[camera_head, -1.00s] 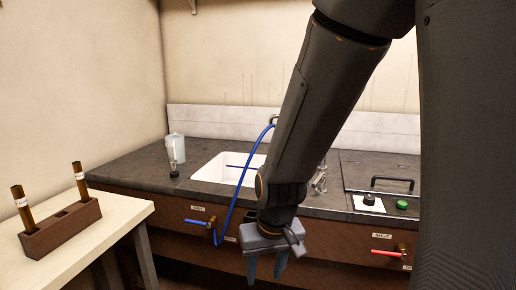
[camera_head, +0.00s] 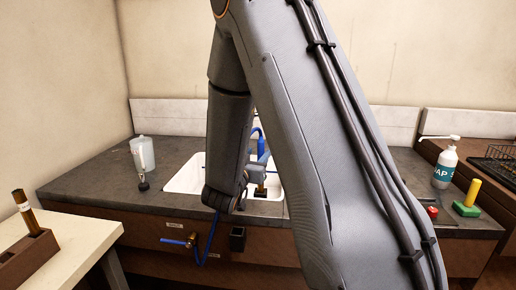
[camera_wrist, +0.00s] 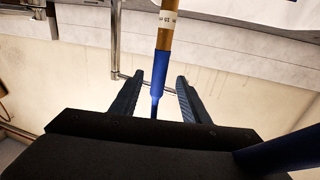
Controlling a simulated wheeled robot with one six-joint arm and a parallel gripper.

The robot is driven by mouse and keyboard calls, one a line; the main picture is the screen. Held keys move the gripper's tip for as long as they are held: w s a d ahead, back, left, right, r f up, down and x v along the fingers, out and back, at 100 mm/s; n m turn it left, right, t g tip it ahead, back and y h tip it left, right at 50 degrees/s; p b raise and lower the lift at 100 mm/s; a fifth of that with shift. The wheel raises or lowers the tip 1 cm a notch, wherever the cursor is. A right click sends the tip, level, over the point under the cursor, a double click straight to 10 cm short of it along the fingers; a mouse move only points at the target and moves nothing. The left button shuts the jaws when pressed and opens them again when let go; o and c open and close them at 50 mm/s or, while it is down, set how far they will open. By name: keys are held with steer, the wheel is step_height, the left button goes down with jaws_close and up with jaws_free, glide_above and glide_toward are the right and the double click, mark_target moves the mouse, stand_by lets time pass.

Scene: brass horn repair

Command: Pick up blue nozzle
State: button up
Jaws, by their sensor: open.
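The blue nozzle (camera_wrist: 160,72) shows in the wrist view between my two fingers, its thin end toward my palm. Its wide end meets a brass-brown tube (camera_wrist: 168,22) with a white label; I cannot tell whether they are joined. My gripper (camera_wrist: 161,79) is open, with a finger on each side of the nozzle and visible gaps. In the head view the blue nozzle (camera_head: 261,148) stands upright over the sink, with the brown tube (camera_head: 260,191) below it. My arm hides part of the area.
The white sink (camera_head: 183,178) is set in the dark counter (camera_head: 85,180). A blue hose (camera_head: 211,240) runs from a tap at the front. A wooden rack (camera_head: 30,258) sits front left.

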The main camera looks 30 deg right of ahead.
steer(key=shift+p+x, duration=0.3)
steer(key=shift+x, duration=0.85)
steer(key=p+x, duration=0.2)
steer(key=x, duration=0.3)
steer(key=shift+w+d+f, duration=0.1)
steer(key=shift+d+f, duration=0.05)
steer(key=shift+d, duration=0.1)
steer(key=shift+c, duration=0.3)
jaws_close()
